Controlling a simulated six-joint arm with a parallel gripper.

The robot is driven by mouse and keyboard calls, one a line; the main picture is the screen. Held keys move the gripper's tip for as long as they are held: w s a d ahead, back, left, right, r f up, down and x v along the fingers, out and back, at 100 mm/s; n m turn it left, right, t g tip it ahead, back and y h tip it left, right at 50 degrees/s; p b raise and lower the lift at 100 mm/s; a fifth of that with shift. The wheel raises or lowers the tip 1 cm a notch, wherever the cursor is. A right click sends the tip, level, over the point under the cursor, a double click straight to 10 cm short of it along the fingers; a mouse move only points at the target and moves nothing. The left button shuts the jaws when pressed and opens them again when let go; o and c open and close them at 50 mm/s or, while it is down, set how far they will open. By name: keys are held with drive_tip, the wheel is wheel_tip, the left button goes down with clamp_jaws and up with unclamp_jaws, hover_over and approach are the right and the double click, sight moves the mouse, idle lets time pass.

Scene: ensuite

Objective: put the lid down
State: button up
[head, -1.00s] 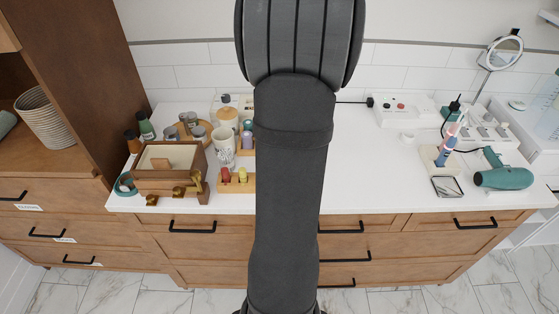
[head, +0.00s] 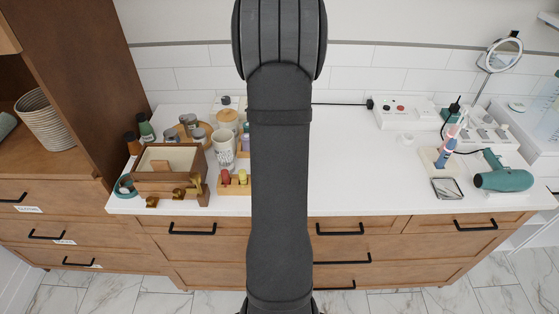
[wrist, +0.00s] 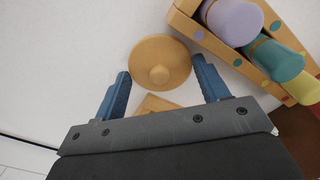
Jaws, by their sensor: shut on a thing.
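A round wooden lid (wrist: 153,48) with a small knob in its middle shows in the wrist view, between the two blue fingers. My gripper (wrist: 163,75) is shut on the lid, with one finger at each side of it. White countertop lies below and around the lid; the height of the lid above it is hard to tell. In the head view my arm hides the gripper and the held lid.
A wooden rack (wrist: 188,28) with purple, teal and yellow pieces stands close to the right finger. Another wooden piece (wrist: 157,103) shows between the fingers. On the left are an open wooden box (head: 157,184) and jars (head: 199,135). The counter right of my arm (head: 360,160) is clear.

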drive_tip(key=shift+f, duration=0.1)
drive_tip(key=o, duration=0.7)
wheel_tip(320, 180, up, 12)
drive_tip(key=shift+r, duration=0.15)
wheel_tip(320, 180, down, 12)
drive_tip(key=shift+f, duration=0.25)
drive_tip(key=shift+r, duration=2.05)
